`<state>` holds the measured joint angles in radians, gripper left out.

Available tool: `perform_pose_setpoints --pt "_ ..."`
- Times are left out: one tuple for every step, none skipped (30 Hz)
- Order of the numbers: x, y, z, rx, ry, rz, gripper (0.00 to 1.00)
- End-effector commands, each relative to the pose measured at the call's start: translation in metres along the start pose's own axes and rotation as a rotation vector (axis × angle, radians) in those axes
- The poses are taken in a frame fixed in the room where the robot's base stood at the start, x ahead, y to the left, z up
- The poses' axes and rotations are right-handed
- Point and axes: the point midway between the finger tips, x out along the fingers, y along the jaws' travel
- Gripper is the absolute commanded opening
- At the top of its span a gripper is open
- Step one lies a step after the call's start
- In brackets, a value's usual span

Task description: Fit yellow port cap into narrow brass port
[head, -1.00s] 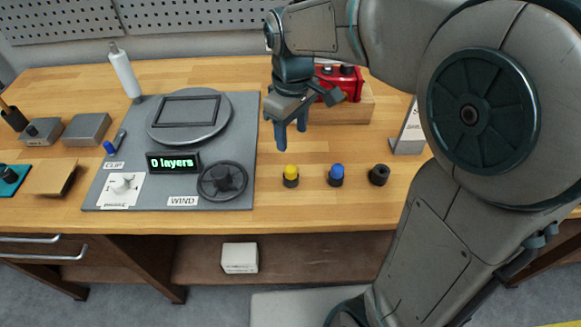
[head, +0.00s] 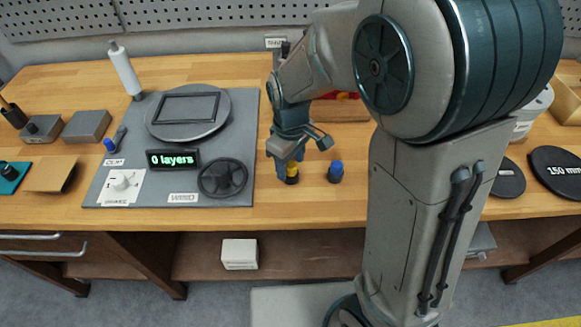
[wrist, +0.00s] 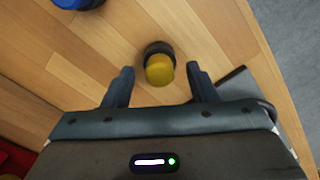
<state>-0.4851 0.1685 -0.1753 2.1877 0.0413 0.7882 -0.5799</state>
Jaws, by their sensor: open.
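The yellow port cap (head: 292,170) has a yellow top and a black base and stands on the wooden table. My gripper (head: 288,172) is down close over it in the head view, partly hiding it. In the wrist view, the yellow cap (wrist: 159,68) lies between the two open fingers of my gripper (wrist: 160,85), with gaps on both sides and slightly beyond the tips. The fingers hold nothing. I cannot make out the narrow brass port in either view.
A blue cap (head: 335,172) stands just right of the yellow one. A grey panel (head: 235,120) with a handwheel (head: 222,178) and a "0 layers" display lies to the left. A red object behind is mostly hidden by my arm.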

Motion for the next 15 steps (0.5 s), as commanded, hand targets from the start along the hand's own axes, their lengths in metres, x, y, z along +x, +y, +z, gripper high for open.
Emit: perform_pose_setpoints --pt "-0.0002 0.0000 -0.0001 0.000 0.000 0.000 0.53" --pt "-0.0002 0.0000 -0.0001 0.000 0.000 0.000 0.53" --pt "-0.0003 0.0000 -0.0001 0.000 0.000 0.000 0.42" --pt "-0.0003 0.0000 -0.0001 0.000 0.000 0.000 0.33" --pt "-0.0003 0.0000 -0.0001 0.000 0.000 0.000 0.25" --pt "-0.0004 0.0000 -0.0001 0.000 0.000 0.000 0.14" --pt "-0.0004 0.0000 -0.0001 0.000 0.000 0.000 0.05" --pt "-0.0004 0.0000 -0.0001 0.000 0.000 0.000 0.05" --pt "-0.0004 0.0000 -0.0001 0.000 0.000 0.000 0.05" --pt "-0.0005 0.0000 -0.0001 0.000 0.000 0.000 0.05" --pt "-0.0005 0.0001 -0.0001 0.000 0.000 0.000 0.05" --pt "-0.0005 0.0000 -0.0001 0.000 0.000 0.000 0.05" --pt "-0.0005 0.0000 -0.0001 0.000 0.000 0.000 0.05" --pt "-0.0005 0.0000 -0.0001 0.000 0.000 0.000 0.05" --pt "-0.0007 0.0001 -0.0002 0.000 0.000 0.000 0.05"
